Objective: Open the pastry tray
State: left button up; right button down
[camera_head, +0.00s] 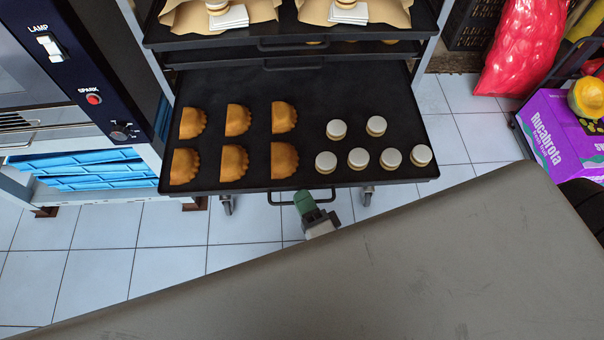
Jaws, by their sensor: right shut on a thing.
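The pastry tray (260,92) is a black tray that sticks far out from the front of a rack, below other trays. Its left half holds several golden-brown half-moon pastries (234,162). Its right half holds several small round white-topped sandwich biscuits (358,157). A thin dark handle (279,204) runs along the middle of its front edge. My right gripper (304,201), dark with a green part, is shut on this handle. Its fingertips are small and partly hard to make out, and the rest of the arm is hidden. My left gripper is not in view.
Two more black trays stand above, the top one (360,31) carrying paper sheets and pastries. A dark control panel (79,62) with a lamp switch and a red button stands left. A purple box (557,137) and a red sack (521,50) are right. Tiled floor (170,235) lies in front.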

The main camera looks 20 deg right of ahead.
jog(key=s, duration=0.2)
jog(key=s+a, duration=0.1)
jog(key=s, duration=0.1)
jog(key=shift+a+f, duration=0.1)
jog(key=c, duration=1.2)
grip_release()
jog(key=shift+c, duration=0.2)
jog(key=b+v, duration=0.2)
jog(key=v, duration=0.8)
jog(key=shift+s, duration=0.4)
jog(key=shift+f, duration=0.1)
